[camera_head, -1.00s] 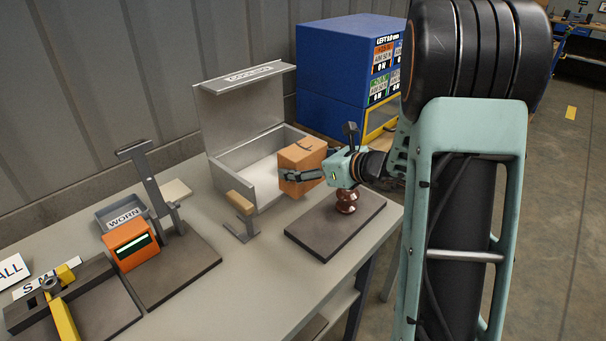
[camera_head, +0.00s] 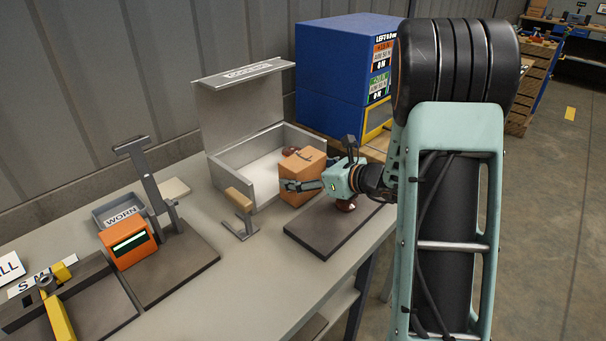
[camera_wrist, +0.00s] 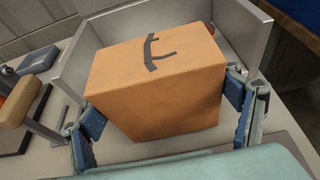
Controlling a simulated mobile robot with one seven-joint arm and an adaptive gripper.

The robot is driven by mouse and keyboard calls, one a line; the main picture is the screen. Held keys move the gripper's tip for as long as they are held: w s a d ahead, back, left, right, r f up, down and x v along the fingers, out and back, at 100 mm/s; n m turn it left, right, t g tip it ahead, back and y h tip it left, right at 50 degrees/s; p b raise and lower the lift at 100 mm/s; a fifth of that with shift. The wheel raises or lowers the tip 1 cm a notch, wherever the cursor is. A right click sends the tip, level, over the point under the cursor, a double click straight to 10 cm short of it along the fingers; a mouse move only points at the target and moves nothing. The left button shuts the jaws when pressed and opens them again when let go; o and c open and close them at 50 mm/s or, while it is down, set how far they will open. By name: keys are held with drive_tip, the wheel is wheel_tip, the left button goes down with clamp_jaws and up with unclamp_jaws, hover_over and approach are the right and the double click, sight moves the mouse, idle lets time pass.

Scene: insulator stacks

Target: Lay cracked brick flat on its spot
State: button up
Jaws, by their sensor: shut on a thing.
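The cracked brick (camera_head: 303,178) is an orange block with a dark crack mark on its top face. My gripper (camera_head: 306,186) is shut on it from two sides. In the wrist view the brick (camera_wrist: 155,88) sits between the two blue-grey fingers of my gripper (camera_wrist: 165,118), with its cracked face up and its bottom partly hidden. It is in front of the open grey metal box (camera_head: 232,165) and beside the back edge of the dark plate (camera_head: 325,238). I cannot tell whether it touches the table. No marked spot for it is clear.
A red-brown insulator (camera_head: 346,204) stands on the dark plate, mostly hidden by my gripper. A small stand with a tan pad (camera_head: 239,201) is left of the brick. An orange meter (camera_head: 128,243), a WORN tray (camera_head: 118,213) and a blue cabinet (camera_head: 335,80) are nearby.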

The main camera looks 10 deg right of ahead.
drive_tip(key=shift+s+f, duration=0.15)
drive_tip(key=shift+f, duration=0.2)
drive_tip(key=o, duration=1.4)
drive_tip(key=shift+f, duration=0.1)
drive_tip(key=shift+c, duration=0.2)
drive_tip(key=o, duration=0.4)
drive_tip(key=shift+s+f, duration=0.15)
drive_tip(key=shift+f, duration=0.05)
drive_tip(key=shift+r, duration=0.15)
drive_tip(key=shift+r+p, duration=0.6)
drive_tip(key=shift+p, duration=0.15)
drive_tip(key=v, duration=1.1)
drive_tip(key=shift+s+d+r, duration=0.15)
drive_tip(key=shift+d+r, duration=0.1)
drive_tip(key=shift+r, duration=0.15)
